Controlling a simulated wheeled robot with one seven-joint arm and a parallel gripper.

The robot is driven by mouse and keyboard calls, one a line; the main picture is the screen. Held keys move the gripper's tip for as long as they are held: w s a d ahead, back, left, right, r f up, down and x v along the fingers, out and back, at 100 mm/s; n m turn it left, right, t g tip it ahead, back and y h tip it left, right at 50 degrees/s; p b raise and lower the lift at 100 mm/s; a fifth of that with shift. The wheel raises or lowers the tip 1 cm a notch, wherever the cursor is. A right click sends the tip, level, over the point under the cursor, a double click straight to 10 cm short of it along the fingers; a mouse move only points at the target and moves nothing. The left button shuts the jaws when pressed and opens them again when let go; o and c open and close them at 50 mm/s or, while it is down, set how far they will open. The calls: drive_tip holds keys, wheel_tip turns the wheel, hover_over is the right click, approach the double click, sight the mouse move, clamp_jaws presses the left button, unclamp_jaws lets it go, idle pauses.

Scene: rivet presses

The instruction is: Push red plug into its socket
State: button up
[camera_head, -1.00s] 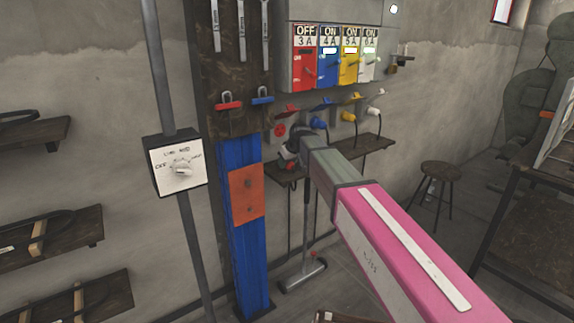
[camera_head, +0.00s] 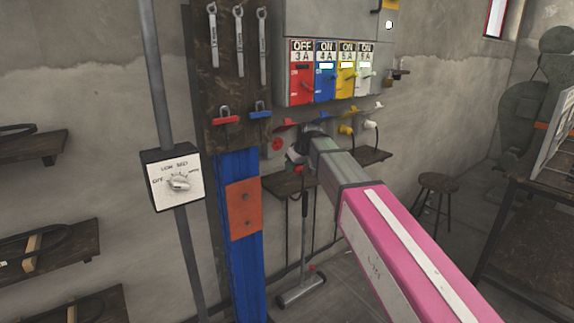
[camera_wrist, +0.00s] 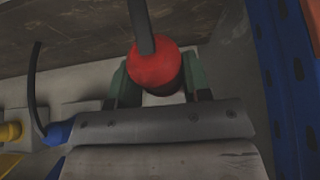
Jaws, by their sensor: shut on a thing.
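The red plug (camera_wrist: 158,68) is in the wrist view, with its dark cable hanging across it. My gripper (camera_wrist: 155,88) is shut on it, one greenish finger on each side. In the head view my gripper (camera_head: 298,152) is at the wall, just right of and slightly below the red socket (camera_head: 277,144). The plug is hard to make out there. The socket has a raised red flap (camera_head: 286,126), and its face looks empty. The plug appears apart from the socket, but its exact distance and alignment cannot be told.
Blue plug (camera_wrist: 60,132) and yellow plug (camera_wrist: 10,132) sit in neighbouring sockets. A wooden shelf (camera_head: 288,184) is below the sockets. A switch box (camera_head: 330,20) is above, its red switch (camera_head: 302,85) marked OFF. A blue column (camera_head: 238,270) stands left.

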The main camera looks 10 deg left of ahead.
drive_tip(key=s+d, duration=0.8)
drive_tip(key=d, duration=0.2)
drive_tip(key=shift+s, duration=0.3)
drive_tip(key=w+d+f+m+h, duration=0.1)
drive_tip(key=w+d+f+m, duration=0.1)
drive_tip(key=d, duration=0.8)
drive_tip(key=w+d+f+m+t+h, duration=0.1)
drive_tip(key=w+d+f+m+h, duration=0.1)
drive_tip(key=d, duration=0.8)
drive_tip(key=w+d+f+m+t+h, duration=0.1)
drive_tip(key=d+f+m, duration=0.3)
drive_tip(key=d, duration=0.6)
drive_tip(key=shift+w+f+m+h, duration=0.35)
drive_tip(key=shift+w+m, duration=0.1)
drive_tip(key=shift+m, duration=0.45)
